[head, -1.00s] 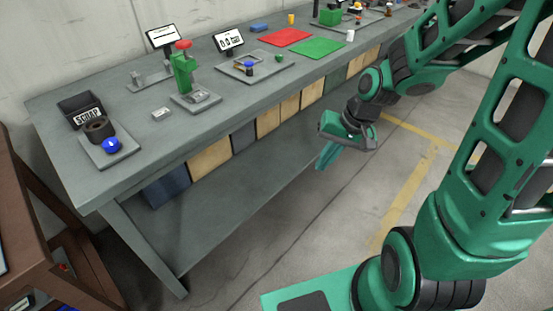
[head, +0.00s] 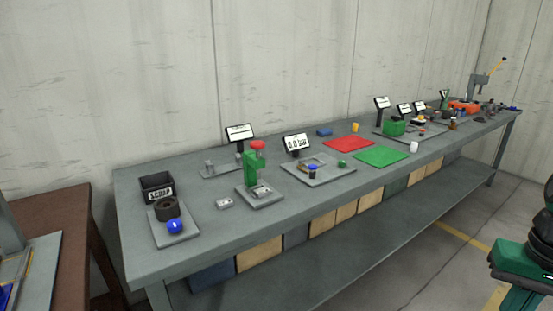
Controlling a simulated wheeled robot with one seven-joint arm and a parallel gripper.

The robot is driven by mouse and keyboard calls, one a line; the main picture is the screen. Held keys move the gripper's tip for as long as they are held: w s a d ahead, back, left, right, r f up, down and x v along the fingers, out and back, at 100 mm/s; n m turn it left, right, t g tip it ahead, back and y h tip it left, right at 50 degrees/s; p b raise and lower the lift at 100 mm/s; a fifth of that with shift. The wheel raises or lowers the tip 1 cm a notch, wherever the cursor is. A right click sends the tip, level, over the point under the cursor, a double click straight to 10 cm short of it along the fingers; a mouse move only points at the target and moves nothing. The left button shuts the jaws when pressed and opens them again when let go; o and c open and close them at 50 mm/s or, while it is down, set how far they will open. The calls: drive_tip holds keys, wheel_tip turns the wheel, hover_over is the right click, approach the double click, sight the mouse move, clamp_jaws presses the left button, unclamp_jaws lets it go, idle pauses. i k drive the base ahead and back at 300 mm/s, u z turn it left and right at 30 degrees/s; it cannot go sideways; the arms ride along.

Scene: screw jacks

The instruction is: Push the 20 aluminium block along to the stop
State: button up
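A small light-grey metal block (head: 224,203) lies on the bench, left of the green press fixture (head: 250,168). Another small grey piece (head: 210,167) stands on a thin grey plate (head: 222,171) near a tilted display. I cannot read a 20 on either piece, so I cannot tell which is the named block. No stop can be made out clearly at this size. My gripper (head: 518,298) is at the lower right edge, far from these pieces and in front of the bench. It is partly cut off by the frame, and its fingertips are not clear.
The long grey bench (head: 140,235) runs along the wall. A scrap bin (head: 157,187), a plate with a blue knob (head: 175,227), a gauge display (head: 297,142), a red mat (head: 349,143) and a green mat (head: 381,156) are on it. A brown table (head: 70,215) stands at left.

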sight(263, 192)
drive_tip(key=u, duration=0.6)
drive_tip(key=i, duration=1.15)
drive_tip(key=z, duration=0.15)
